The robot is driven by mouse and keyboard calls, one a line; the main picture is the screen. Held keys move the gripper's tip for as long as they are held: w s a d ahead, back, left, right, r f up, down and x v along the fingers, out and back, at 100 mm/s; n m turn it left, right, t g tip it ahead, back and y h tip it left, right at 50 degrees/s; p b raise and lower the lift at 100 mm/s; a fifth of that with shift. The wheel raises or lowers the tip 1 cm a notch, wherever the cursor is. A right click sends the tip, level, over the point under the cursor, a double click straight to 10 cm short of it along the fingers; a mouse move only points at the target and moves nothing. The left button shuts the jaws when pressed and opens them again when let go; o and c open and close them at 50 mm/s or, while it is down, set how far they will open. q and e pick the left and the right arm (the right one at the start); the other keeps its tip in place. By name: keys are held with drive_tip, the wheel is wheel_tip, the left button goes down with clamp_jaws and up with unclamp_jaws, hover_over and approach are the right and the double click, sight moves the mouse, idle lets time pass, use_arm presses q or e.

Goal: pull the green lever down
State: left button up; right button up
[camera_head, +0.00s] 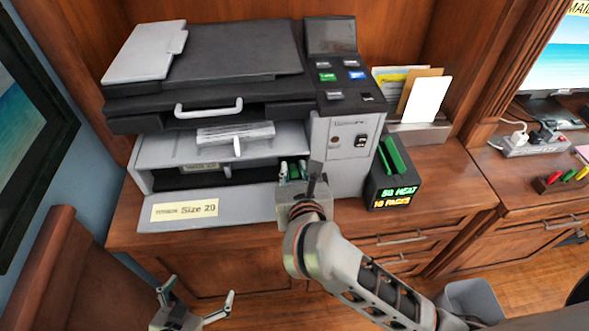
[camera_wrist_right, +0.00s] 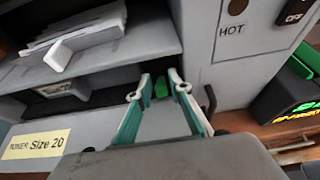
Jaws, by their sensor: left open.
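A green part that looks like the lever (camera_wrist_right: 161,86) sits low in the dark lower opening of the grey printer (camera_head: 345,165). It is small and partly hidden by my right gripper. My right gripper (camera_wrist_right: 160,76) reaches into that opening, its two fingers apart with the green part between or just beyond the tips. I cannot tell whether they touch it. In the head view the right gripper (camera_head: 293,170) is at the right end of the opening. My left gripper (camera_head: 202,286) is open and empty, low in front of the cabinet, away from the printer.
A black box (camera_head: 378,188) with a green slab (camera_head: 392,153) and lit text stands right of the printer. A paper holder (camera_head: 420,133) is behind it. The printer's front flap carries a yellow "Size 20" label (camera_head: 184,210). A chair (camera_head: 75,270) is at the left.

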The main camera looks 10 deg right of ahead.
use_arm(q)
drive_tip(key=shift+r, duration=0.1)
use_arm(e)
clamp_jaws()
drive_tip(key=f+t+b, duration=0.1)
drive_tip(key=b, duration=0.2)
drive_tip(key=t+b, duration=0.1)
drive_tip(key=b, duration=0.2)
drive_tip(key=shift+s+f+b, duration=0.25)
drive_tip(key=shift+f+b, duration=0.1)
drive_tip(key=shift+b, duration=0.05)
drive_tip(key=shift+f+t+b, duration=0.15)
drive_tip(key=shift+t+b, duration=0.35)
drive_tip(key=shift+b, duration=0.5)
drive_tip(key=shift+s+t+b, duration=0.1)
drive_tip(key=shift+t+b, duration=0.2)
drive_tip(key=shift+b, duration=0.35)
drive_tip(key=shift+r, duration=0.35)
use_arm(q)
wheel_tip(320, 180, down, 9)
drive_tip(key=a, duration=0.1)
drive_tip(key=shift+a+y, duration=0.3)
drive_tip(key=shift+s, duration=0.1)
